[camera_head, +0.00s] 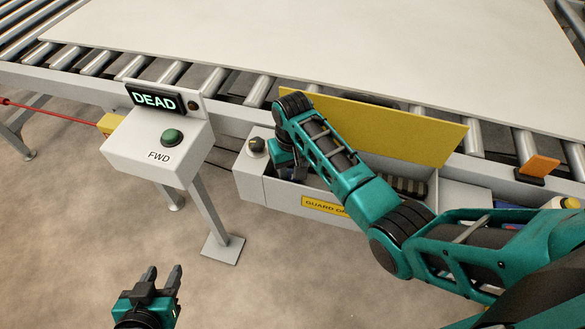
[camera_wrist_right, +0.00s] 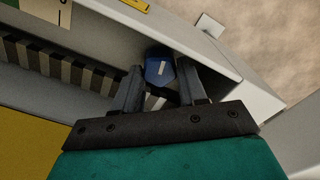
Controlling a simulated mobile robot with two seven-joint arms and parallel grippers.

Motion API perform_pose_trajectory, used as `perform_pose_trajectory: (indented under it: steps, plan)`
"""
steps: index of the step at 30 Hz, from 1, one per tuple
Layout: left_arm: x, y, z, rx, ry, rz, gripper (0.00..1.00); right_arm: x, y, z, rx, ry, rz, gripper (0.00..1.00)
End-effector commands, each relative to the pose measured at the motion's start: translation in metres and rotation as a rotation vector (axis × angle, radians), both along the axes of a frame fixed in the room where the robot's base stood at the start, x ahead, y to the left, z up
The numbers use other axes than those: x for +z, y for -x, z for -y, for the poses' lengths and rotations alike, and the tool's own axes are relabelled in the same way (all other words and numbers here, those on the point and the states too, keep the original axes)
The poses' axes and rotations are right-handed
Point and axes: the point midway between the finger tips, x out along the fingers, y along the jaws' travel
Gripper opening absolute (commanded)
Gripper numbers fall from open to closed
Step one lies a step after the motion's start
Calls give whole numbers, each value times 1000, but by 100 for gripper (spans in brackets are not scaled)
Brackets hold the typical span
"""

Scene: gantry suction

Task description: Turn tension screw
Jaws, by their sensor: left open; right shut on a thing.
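A blue knob-like screw head (camera_wrist_right: 158,71) with a pale mark sits at the end of the open guard box, in the right wrist view. My right gripper (camera_wrist_right: 160,82) has one finger on each side of it and is shut on it. In the head view, the right gripper (camera_head: 290,172) reaches down into the left end of the guard box (camera_head: 280,204); my arm hides the screw there. A striped belt (camera_wrist_right: 60,62) runs inside the box beside the gripper. My left gripper (camera_head: 161,283) is open and empty above the floor, lower left.
The yellow guard lid (camera_head: 405,132) stands raised behind the box. A dial (camera_head: 256,146) is on the box's left end. A control post with a green FWD button (camera_head: 172,137) and a display reading DEAD (camera_head: 155,99) stands left. Rollers carry a large pale panel (camera_head: 330,45).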

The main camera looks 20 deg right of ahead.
Motion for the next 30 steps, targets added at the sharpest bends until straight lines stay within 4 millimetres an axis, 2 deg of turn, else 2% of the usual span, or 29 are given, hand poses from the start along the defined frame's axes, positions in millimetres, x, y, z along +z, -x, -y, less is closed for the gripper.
perform_pose_trajectory:
  steps: [21, 30]
  plan:
    - [1, -3, 0, 0, 0, 5, 43, 1, -1, -1, 675, 1, 3, 11]
    - [1, -2, 0, 0, 0, 5, 43, 1, 0, -1, 898, 1, 3, 11]
